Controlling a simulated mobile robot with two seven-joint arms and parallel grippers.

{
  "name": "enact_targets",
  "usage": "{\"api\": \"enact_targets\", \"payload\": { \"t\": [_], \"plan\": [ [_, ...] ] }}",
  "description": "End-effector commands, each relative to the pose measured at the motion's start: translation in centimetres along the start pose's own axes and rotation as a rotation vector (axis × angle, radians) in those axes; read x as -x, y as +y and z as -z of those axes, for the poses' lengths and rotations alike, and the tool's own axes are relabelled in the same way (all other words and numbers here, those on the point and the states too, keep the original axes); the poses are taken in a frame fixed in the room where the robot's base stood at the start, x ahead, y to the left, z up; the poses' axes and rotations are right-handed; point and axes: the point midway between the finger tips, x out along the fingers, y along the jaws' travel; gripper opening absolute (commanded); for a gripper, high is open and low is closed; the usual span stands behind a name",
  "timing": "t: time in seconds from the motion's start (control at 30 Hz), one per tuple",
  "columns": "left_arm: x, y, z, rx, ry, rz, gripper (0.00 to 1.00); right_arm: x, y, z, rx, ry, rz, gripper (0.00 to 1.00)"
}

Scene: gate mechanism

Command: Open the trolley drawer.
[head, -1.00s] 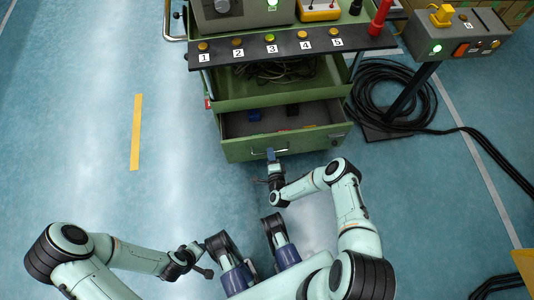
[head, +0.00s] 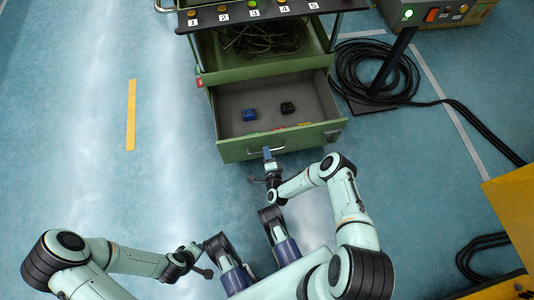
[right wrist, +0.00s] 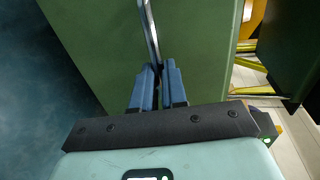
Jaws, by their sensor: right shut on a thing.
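The green trolley drawer (head: 232,150) stands pulled out toward me in the head view, its grey inside showing. A blue block (head: 249,115) and a black block (head: 288,108) lie in it, with small red and yellow things by its front wall. My right gripper (head: 268,156) is at the drawer's front, shut on the metal handle (head: 283,149). In the right wrist view the blue fingers (right wrist: 158,72) close around the handle bar (right wrist: 151,30) before the green front. My left gripper (head: 205,272) hangs low at the left, away from the trolley; its fingers are too small to read.
The trolley's upper shelf (head: 228,68) holds coiled cables, under a panel of numbered buttons (head: 250,17). A black cable coil (head: 372,75) lies on the floor right of the trolley. A yellow thing (head: 515,215) stands at the right edge. The floor at left is clear.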

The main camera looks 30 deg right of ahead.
Motion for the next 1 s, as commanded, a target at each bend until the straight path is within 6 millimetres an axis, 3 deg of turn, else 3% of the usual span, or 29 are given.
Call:
{"api": "enact_targets", "payload": {
  "t": [0.43,0.5,0.53,1.0],
  "plan": [
    [-0.01,0.02,0.0,0.0,0.0,0.0,0.43,-0.02,-0.03,0.02,0.001,0.0,0.001,0.0],
    [-0.01,0.02,0.0,0.0,0.0,0.0,0.43,-0.03,-0.02,0.02,0.001,0.0,0.001,0.29],
    [-0.01,0.01,0.0,0.0,0.0,0.0,0.43,-0.03,-0.02,0.02,0.001,0.0,0.001,0.37],
    [-0.09,-0.06,-0.08,0.001,-0.003,0.001,0.43,-0.32,-0.22,-0.03,0.001,-0.001,0.002,0.37]
  ]
}}
